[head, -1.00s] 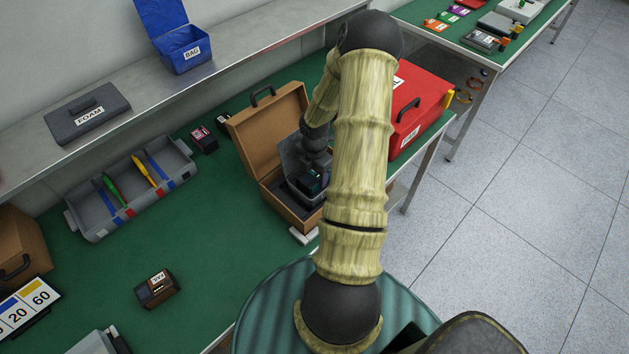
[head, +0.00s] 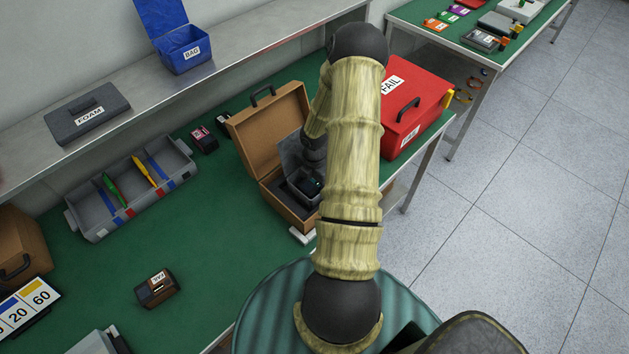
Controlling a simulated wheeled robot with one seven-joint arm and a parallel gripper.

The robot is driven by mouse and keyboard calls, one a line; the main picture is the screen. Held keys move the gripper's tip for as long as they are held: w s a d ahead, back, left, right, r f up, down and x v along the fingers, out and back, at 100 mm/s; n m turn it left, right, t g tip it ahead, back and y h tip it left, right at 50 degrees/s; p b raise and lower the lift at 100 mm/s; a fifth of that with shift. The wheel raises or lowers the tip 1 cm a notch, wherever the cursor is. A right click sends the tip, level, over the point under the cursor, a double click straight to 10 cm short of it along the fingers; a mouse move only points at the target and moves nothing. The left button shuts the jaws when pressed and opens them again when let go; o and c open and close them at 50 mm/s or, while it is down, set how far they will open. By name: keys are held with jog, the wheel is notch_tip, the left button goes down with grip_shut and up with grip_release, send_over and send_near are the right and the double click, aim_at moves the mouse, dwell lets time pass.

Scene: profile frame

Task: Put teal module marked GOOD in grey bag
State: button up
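A grey container with a raised lid (head: 291,153), possibly the grey bag, stands inside an open brown case (head: 250,133). A small dark thing with a teal patch (head: 314,184) shows low in this container; it may be the teal module, but no GOOD mark can be read. My arm reaches over the case and hides its right side. The end of my arm, with my gripper (head: 311,172), points down into the grey container close to the teal patch. The fingers are too dark and covered to tell open from shut, or whether they touch it.
A red box marked FAIL (head: 420,82) stands right of the case. A grey divided tray (head: 90,228), dark modules (head: 203,140) and a brown-black module (head: 156,290) sit on the green table. A blue BAG box (head: 187,58) and FOAM case (head: 87,114) are on the shelf.

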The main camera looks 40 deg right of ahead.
aim_at(314, 181)
jog(key=shift+r, duration=0.1)
notch_tip(314, 181, up, 12)
dwell(0.5)
jog(key=shift+r, duration=0.1)
dwell(0.5)
jog(key=s+a+r+m+t, duration=0.1)
jog(key=s+a+r+m, duration=0.1)
jog(key=a+r+m, duration=0.2)
jog(key=s+a+r+m, duration=0.2)
jog(key=a+r+m, duration=0.3)
jog(key=a, duration=0.8)
jog(key=s+a+r+m+t, duration=0.1)
jog(key=s+a+r+m, duration=0.2)
jog(key=a+r+m, duration=0.2)
jog(key=a+m, duration=0.3)
jog(key=m, duration=0.1)
jog(key=shift+a+r+m+t, duration=0.2)
jog(key=shift+a+m+t, duration=0.1)
jog(key=shift+m, duration=0.1)
